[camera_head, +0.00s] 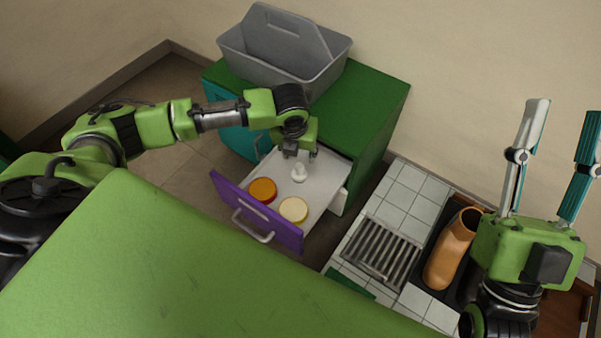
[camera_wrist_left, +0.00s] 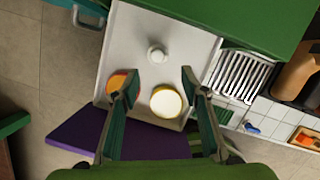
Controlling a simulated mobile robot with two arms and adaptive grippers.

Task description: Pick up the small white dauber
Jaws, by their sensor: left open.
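The small white dauber (camera_head: 299,172) stands in an open drawer, behind two round tins. It also shows in the left wrist view (camera_wrist_left: 157,53), beyond my fingertips and between their lines. My left gripper (camera_head: 299,153) is above the drawer, close over the dauber in the head view, open and empty. In the left wrist view its two fingers (camera_wrist_left: 160,78) are spread apart, with the dauber clear of both. My right gripper (camera_head: 551,125) is raised at the right of the head view, its two fingers wide apart with nothing between them.
The drawer (camera_head: 326,172) with a purple front (camera_head: 257,212) holds an orange tin (camera_head: 262,190) and a cream tin (camera_head: 293,210). A grey tote (camera_head: 285,48) stands on the green cabinet (camera_head: 375,95). A metal grate (camera_head: 375,250) and a tan boot-like form (camera_head: 452,250) are at right.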

